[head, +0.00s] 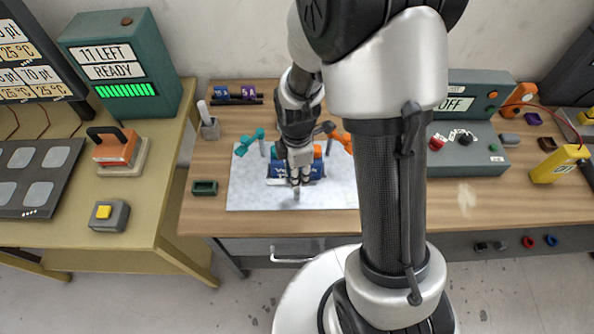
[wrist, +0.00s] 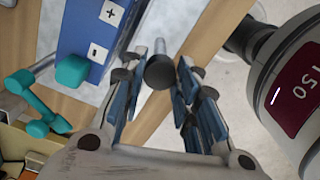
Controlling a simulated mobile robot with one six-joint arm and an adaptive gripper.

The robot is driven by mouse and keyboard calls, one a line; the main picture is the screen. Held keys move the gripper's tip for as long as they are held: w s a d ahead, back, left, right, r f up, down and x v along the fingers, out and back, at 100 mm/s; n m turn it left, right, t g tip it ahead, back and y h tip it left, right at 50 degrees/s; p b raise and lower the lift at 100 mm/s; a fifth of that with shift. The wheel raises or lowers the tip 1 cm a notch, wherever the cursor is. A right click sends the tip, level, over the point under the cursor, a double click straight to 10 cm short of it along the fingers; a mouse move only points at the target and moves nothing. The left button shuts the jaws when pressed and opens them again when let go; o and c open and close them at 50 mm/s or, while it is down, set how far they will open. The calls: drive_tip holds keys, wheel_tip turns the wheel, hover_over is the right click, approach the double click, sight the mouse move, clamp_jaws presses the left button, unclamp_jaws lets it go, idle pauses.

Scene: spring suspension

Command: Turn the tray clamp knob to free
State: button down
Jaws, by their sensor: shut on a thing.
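My gripper (wrist: 155,68) has its blue-padded fingers closed around a dark round knob (wrist: 161,73) on a light grey shaft, which appears to be the tray clamp knob. In the head view my gripper (head: 297,178) points down at the front middle of the pale tray (head: 246,192). A blue block (wrist: 88,28) marked + and - lies beside the fingers in the wrist view; it also shows on the tray in the head view (head: 316,170). I cannot read any knob marking, so its setting is unclear.
Teal clamp handles (wrist: 34,105) stand left of the block. An orange handle (head: 340,139) is at the tray's right. A small green tray (head: 205,187) lies to the left. A teal box reading OFF (head: 470,100) stands at right. The bench front right is mostly clear.

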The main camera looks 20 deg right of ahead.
drive_tip(key=c, duration=1.2)
unclamp_jaws()
drive_tip(key=shift+r, duration=6)
